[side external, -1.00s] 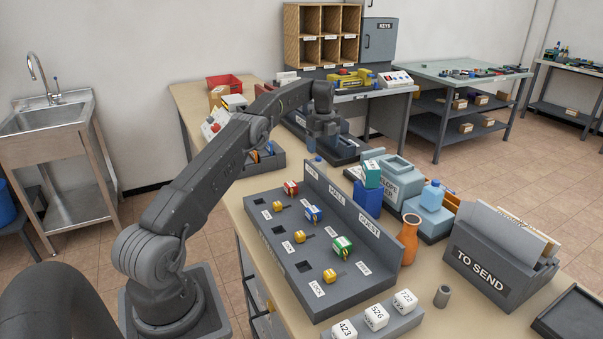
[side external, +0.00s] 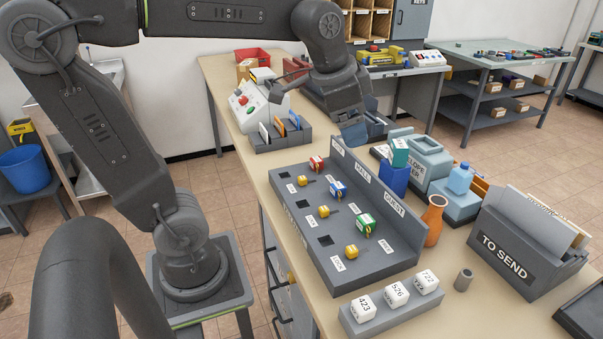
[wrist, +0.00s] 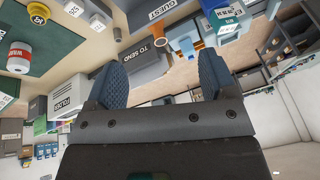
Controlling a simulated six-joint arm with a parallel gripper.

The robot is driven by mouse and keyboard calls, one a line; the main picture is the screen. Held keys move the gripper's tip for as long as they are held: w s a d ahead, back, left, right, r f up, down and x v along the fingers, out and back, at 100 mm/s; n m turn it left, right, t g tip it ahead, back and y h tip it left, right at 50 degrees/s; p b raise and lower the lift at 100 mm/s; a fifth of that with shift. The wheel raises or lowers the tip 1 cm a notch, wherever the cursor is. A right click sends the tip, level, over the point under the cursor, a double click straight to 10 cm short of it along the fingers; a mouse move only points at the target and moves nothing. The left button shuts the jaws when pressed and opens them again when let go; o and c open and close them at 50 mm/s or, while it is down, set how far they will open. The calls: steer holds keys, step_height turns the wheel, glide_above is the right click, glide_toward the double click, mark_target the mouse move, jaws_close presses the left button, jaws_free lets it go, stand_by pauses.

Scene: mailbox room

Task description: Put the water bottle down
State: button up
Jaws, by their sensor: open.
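In the side view, a light blue water bottle (side external: 460,179) with a small cap stands upright on or against a pale blue device (side external: 461,206) at the right side of the bench. My gripper (side external: 353,134) is open and empty, raised above the far end of the grey slotted board, well to the left of the bottle and apart from it. In the wrist view, the two blue-grey fingers of my gripper (wrist: 164,78) are spread wide with nothing between them.
A blue cup (side external: 394,181) holding a teal box, an orange vase (side external: 433,222) and the TO SEND box (side external: 508,262) crowd the bottle's surroundings. The grey slotted board (side external: 375,268) with its upright wall lies mid-bench. A small grey cylinder (side external: 464,280) stands in front.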

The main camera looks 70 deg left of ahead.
steer(key=s+d+f+n, duration=0.1)
steer(key=s+d+f, duration=0.1)
steer(key=s, duration=0.3)
steer(key=s+d+f+n+t, duration=0.1)
steer(key=s+d+f+n, duration=0.1)
steer(key=s+f, duration=0.2)
steer(key=shift+s+n+h, duration=0.3)
steer(key=shift+s, duration=0.4)
